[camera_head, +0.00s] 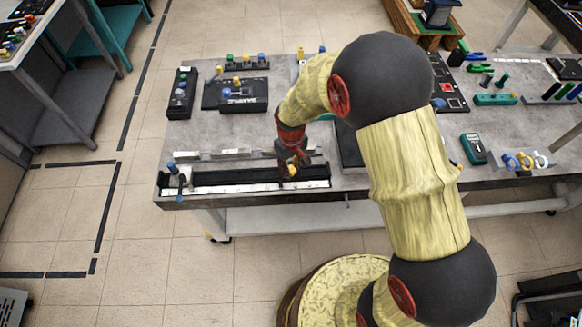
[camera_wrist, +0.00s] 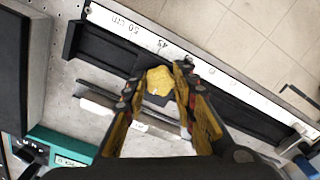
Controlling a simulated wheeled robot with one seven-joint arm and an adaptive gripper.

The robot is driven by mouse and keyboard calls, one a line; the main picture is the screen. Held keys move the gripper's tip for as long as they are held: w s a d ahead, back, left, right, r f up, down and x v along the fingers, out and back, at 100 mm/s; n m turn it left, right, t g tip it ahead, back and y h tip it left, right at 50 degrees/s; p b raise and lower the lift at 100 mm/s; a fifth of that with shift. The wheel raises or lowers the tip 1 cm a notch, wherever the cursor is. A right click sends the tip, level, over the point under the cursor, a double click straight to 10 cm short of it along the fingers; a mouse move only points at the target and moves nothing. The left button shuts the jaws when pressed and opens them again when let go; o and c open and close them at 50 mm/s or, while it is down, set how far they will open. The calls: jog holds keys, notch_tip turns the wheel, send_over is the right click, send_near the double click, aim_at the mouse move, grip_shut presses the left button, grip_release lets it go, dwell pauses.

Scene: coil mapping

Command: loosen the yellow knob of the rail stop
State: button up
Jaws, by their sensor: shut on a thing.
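The yellow knob (camera_wrist: 160,81) shows in the wrist view between the two fingertips of my gripper (camera_wrist: 158,76). The fingers are shut on the knob from both sides. The knob sits over the dark channel of the rail (camera_wrist: 100,50), beside the white scale strip (camera_wrist: 206,70). In the head view my gripper (camera_head: 292,165) points down at the right part of the rail (camera_head: 235,188). The stop's body under the knob is mostly hidden by the knob and fingers.
A blue-topped post (camera_head: 173,169) stands at the rail's left end. Pale bars (camera_head: 213,154) lie behind the rail. A black board (camera_head: 233,94) with small parts and a black strip with knobs (camera_head: 181,95) stand further back. A teal meter (camera_head: 473,149) lies to the right.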

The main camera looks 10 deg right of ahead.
jog(key=o, duration=1.2)
jog(key=shift+c, duration=0.2)
